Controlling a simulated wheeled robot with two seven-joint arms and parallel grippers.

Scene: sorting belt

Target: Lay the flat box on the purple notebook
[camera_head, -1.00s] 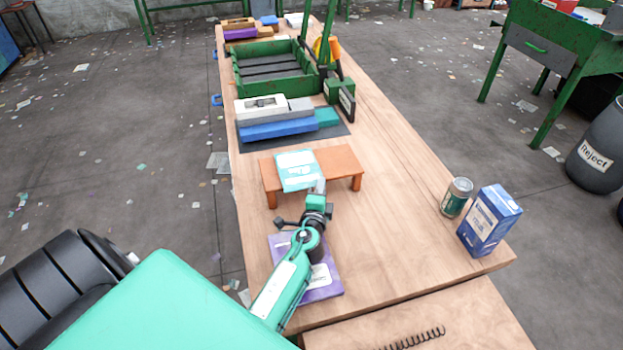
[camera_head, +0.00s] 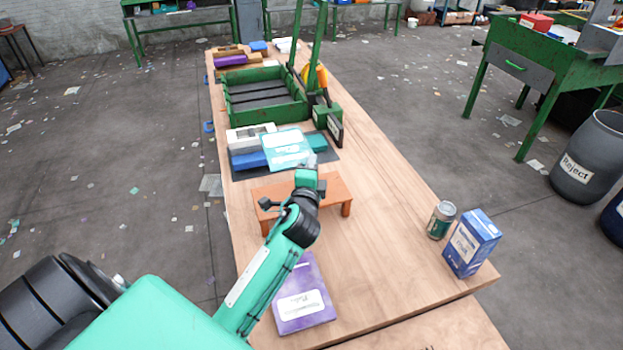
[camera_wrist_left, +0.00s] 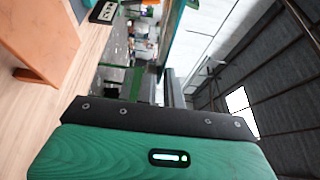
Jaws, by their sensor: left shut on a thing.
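The flat box (camera_head: 286,150) is thin, light teal and white, and is held up above the small orange-brown wooden stand (camera_head: 332,190) in the head view. My left gripper (camera_head: 312,163) is shut on its near right edge; the fingertips are small and partly hidden there. The purple notebook (camera_head: 298,312) lies flat on the near left part of the table, with a white label and nothing on it. My left forearm passes beside it and covers part of its left side. The left wrist view shows the stand (camera_wrist_left: 40,40) but neither box nor notebook. My right gripper is not in view.
A can (camera_head: 441,220) and a blue milk carton (camera_head: 471,244) stand at the right table edge. The table's middle right is clear.

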